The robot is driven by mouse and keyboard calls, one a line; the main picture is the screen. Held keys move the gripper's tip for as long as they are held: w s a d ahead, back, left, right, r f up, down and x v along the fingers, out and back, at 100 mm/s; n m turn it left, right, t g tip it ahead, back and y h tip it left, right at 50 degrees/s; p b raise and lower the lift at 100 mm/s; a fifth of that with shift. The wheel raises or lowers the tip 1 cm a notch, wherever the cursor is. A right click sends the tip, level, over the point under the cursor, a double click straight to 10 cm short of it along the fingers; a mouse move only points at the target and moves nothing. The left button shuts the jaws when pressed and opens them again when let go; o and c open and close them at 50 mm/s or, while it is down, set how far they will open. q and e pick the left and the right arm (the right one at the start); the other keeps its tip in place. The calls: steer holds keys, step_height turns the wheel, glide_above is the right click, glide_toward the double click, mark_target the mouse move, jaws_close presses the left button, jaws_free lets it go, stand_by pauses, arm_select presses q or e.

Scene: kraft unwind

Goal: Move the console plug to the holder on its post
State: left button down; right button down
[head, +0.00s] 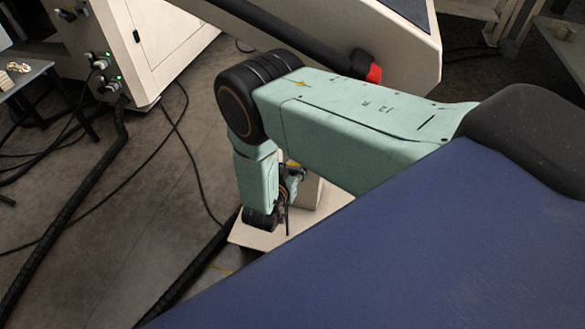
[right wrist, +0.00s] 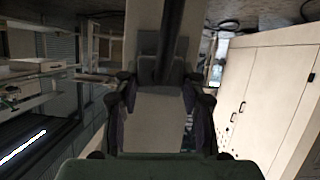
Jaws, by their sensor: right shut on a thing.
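My right gripper (head: 288,185) is mostly hidden behind my green right arm in the head view. In the right wrist view the two dark fingers of my right gripper (right wrist: 163,95) stand on either side of a dark grey piece (right wrist: 150,48), with a thick black bar or cable (right wrist: 173,35) in front of it. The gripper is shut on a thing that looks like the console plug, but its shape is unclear. A pale base plate (head: 258,236) and a pale block (head: 307,192) show beside the gripper. I cannot make out the holder for certain. My left gripper is out of view.
A white cabinet (head: 165,45) with green-lit connectors (head: 112,84) stands at the upper left. Black cables (head: 68,215) run across the floor. A pale console with a red-tipped black bar (head: 373,73) is behind my arm. A small table (head: 25,78) is at the left edge.

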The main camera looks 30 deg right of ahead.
steer(key=shift+w+d+b, duration=0.4)
steer(key=shift+w+d, duration=0.3)
steer(key=shift+d, duration=0.05)
stand_by(1.8)
steer(key=c, duration=0.7)
jaws_free()
steer(key=shift+s+r, duration=0.1)
steer(key=v, duration=0.7)
steer(key=shift+a, duration=0.15)
steer(key=shift+s, duration=0.15)
